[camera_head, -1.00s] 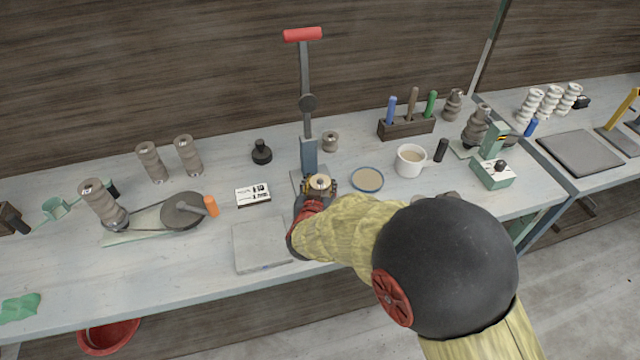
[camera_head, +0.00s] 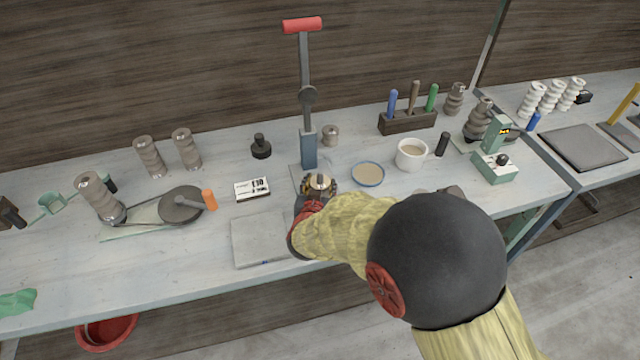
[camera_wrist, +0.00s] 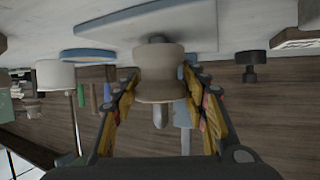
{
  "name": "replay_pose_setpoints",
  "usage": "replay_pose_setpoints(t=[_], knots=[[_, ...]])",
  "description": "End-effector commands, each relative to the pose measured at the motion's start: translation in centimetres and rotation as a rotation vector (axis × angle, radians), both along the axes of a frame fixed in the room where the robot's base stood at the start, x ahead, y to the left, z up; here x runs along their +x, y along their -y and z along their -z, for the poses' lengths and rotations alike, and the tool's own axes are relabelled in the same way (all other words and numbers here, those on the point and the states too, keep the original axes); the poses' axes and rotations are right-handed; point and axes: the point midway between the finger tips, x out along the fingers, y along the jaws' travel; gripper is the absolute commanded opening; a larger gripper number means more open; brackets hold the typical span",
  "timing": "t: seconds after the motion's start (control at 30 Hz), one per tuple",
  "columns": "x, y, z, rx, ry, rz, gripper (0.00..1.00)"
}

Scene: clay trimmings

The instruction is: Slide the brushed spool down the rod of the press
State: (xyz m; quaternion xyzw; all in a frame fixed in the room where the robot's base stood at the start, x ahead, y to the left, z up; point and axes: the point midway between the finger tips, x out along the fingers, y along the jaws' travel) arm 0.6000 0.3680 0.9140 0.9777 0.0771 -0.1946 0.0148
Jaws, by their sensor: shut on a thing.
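The press (camera_head: 309,150) stands at the middle of the bench, its lever upright with a red handle. My gripper (camera_head: 320,184) is shut on the tan, flanged spool (camera_wrist: 160,62) in front of the press column. In the wrist view, which is upside down, the fingers of my gripper (camera_wrist: 158,78) sit on both sides of the spool. The pale tip of the rod (camera_wrist: 160,115) sticks out of the spool's upper end, and a dark stub shows at its other end, towards the press plate (camera_wrist: 190,25). The spool is around the rod, seemingly a little above the plate.
A blue-rimmed dish (camera_head: 368,174) and a white cup (camera_head: 411,154) stand right of the press. A small grey spool (camera_head: 330,134) stands behind it. A labelled box (camera_head: 252,189), a black knob (camera_head: 260,146) and a grey slab (camera_head: 258,240) lie to the left.

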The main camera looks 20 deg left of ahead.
Motion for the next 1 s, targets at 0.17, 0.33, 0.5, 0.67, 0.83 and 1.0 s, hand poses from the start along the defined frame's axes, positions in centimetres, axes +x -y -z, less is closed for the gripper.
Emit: replay_pose_setpoints(t=[0.17,0.33,0.5,0.67,0.83,1.0], knots=[[0.03,-0.03,0.49,0.0,0.001,0.0,0.1],[0.03,-0.03,0.85,0.0,0.002,0.0,0.1],[0.03,-0.03,0.91,0.001,0.002,0.0,0.1],[0.03,-0.03,0.89,0.001,0.001,0.0,0.1],[0.03,-0.03,0.89,0.001,0.001,0.0,0.1],[0.02,-0.03,0.9,0.0,0.001,0.0,0.51]])
